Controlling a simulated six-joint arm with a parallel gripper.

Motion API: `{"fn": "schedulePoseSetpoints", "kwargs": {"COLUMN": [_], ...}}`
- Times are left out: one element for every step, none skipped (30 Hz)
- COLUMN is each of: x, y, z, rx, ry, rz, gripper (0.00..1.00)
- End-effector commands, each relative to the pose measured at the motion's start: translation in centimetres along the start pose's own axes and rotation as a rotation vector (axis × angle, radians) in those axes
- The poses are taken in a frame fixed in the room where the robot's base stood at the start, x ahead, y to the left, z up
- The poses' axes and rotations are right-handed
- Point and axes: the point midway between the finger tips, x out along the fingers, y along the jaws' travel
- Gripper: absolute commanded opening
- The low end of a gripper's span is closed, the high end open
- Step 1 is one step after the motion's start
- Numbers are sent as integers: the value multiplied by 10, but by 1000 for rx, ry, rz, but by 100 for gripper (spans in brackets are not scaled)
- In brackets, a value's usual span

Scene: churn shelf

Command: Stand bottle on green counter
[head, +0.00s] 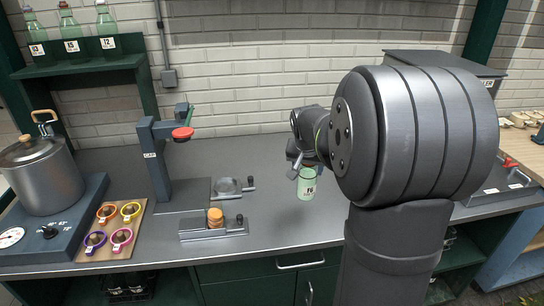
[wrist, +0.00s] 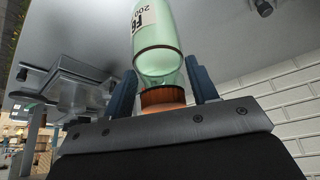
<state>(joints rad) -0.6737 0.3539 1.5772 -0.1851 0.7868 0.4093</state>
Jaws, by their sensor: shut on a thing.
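A pale green bottle (head: 307,186) with a white label stands upright, neck up, over the grey top of the counter with green fronts (head: 262,222) in the head view. I cannot tell whether its base touches the top. My gripper (head: 303,166) comes in from the right at the bottle's upper end. In the wrist view the bottle (wrist: 158,62) shows its label and a brown band at the neck. The dark blue fingers of my gripper (wrist: 163,90) are shut around that neck end. The upper part of the bottle is partly hidden by my gripper in the head view.
A red-topped press stand (head: 158,160), a metal fixture with an orange piece (head: 215,222), a tray of coloured rings (head: 112,228) and a steel pot (head: 42,172) stand to the left. Several bottles stand on a wall shelf (head: 85,67). Counter around the held bottle is clear.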

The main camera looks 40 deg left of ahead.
Motion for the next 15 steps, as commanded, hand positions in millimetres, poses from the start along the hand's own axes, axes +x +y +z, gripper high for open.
{"fn": "schedulePoseSetpoints", "kwargs": {"x": [-4,-6,-8,-9,-10,-11,-12,-12,-13,-13,-12,-11,-9,-8,-5], "y": [17,24,33,39,44,50,54,57,60,62,63,64,64,64,64], "z": [6,10,15,18,21,24,27,28,30,32,33,34,35,36,38], "rx": [24,36,49,59,67,76,82,87,92,95,97,98,99,99,99], "ry": [3,3,2,2,2,1,1,2,2,2,1,1,0,0,0], "rz": [11,17,24,29,33,37,40,43,45,46,47,48,48,49,49], "gripper": [33,33,33,33,33,33,33,33,33,33,33,33,33,33,33]}}
